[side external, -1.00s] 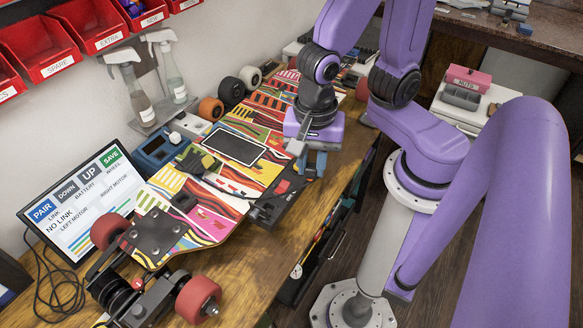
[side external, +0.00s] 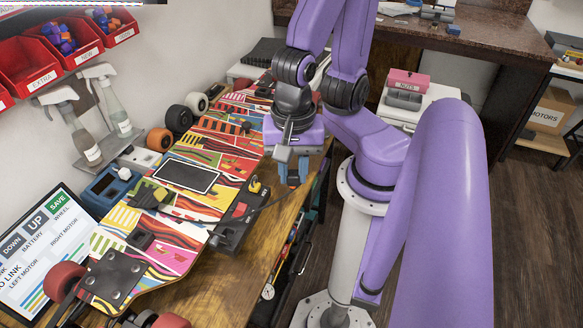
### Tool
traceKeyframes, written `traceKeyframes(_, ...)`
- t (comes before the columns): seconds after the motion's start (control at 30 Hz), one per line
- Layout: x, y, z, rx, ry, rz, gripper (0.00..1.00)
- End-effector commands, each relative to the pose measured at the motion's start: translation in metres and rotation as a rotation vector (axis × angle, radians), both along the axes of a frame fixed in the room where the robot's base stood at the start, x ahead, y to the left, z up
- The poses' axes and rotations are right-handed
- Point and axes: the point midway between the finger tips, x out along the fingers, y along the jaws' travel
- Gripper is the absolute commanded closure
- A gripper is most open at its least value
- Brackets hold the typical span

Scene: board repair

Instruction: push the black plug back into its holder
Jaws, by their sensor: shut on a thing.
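The skateboard (side external: 205,147) lies along the wooden bench with a black box (side external: 233,222) at its right edge. The box has a red part (side external: 240,210) on top, and a yellow-and-black connector (side external: 255,187) sits by its far end. My gripper (side external: 293,175) points down at the right of the box, near the bench's right edge. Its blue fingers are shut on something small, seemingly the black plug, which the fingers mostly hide. A thin dark cable (side external: 268,206) runs from the box side toward the fingertips. I cannot make out which opening is the plug's holder.
Another yellow connector (side external: 160,194) sits on the deck by a dark screen panel (side external: 187,176). A monitor (side external: 45,250), spray bottles (side external: 117,112) and loose wheels (side external: 179,118) line the left side. Right of the bench, the floor (side external: 535,220) is open.

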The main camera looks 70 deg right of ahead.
Motion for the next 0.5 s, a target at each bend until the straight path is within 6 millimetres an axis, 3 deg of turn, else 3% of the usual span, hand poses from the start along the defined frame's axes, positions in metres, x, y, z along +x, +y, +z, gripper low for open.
traceKeyframes(0.27, 0.016, 0.019, 0.004, 0.001, 0.000, -0.035, 1.00)
traceKeyframes(0.5, 0.068, 0.067, 0.010, 0.000, 0.000, -0.133, 1.00)
